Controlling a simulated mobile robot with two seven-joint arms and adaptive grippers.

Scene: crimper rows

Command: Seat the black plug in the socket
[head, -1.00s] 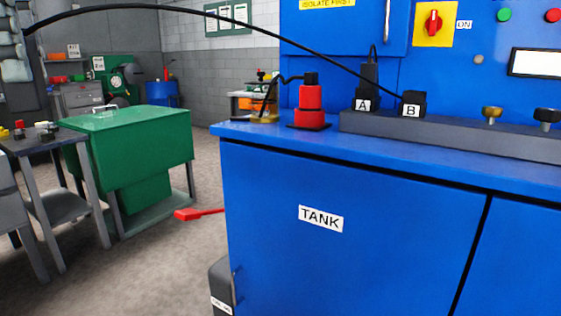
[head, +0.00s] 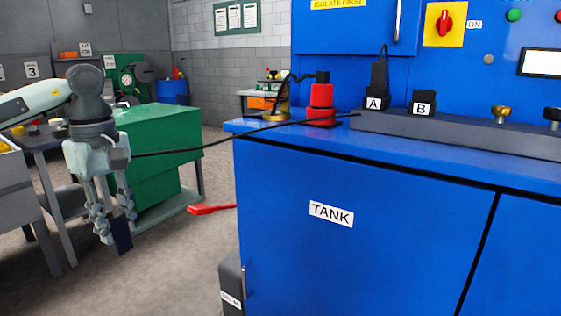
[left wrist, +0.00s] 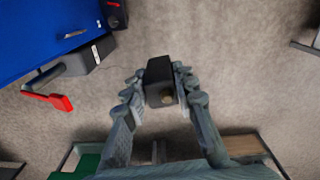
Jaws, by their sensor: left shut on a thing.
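My left gripper (head: 117,226) points down in front of the green cabinet, at the left of the head view. It is shut on a dark block, which I take for the black plug (head: 122,238). In the left wrist view the plug (left wrist: 160,76) sits between the fingers (left wrist: 160,72), with a round brass-coloured spot on its near face. Black block A (head: 376,102) and black block B (head: 423,103) stand on a grey strip on the blue bench, well to the right. A dark upright piece with a cord stands in A; nothing shows in B. My right gripper is not in view.
A black cable (head: 240,139) runs from beside my left gripper to the strip's left end. A red cylinder (head: 321,101) and brass-coloured base (head: 275,113) stand at the bench's left end. A red-handled object (head: 211,209) sticks out low by the blue TANK cabinet (head: 360,245). Open floor lies between the cabinets.

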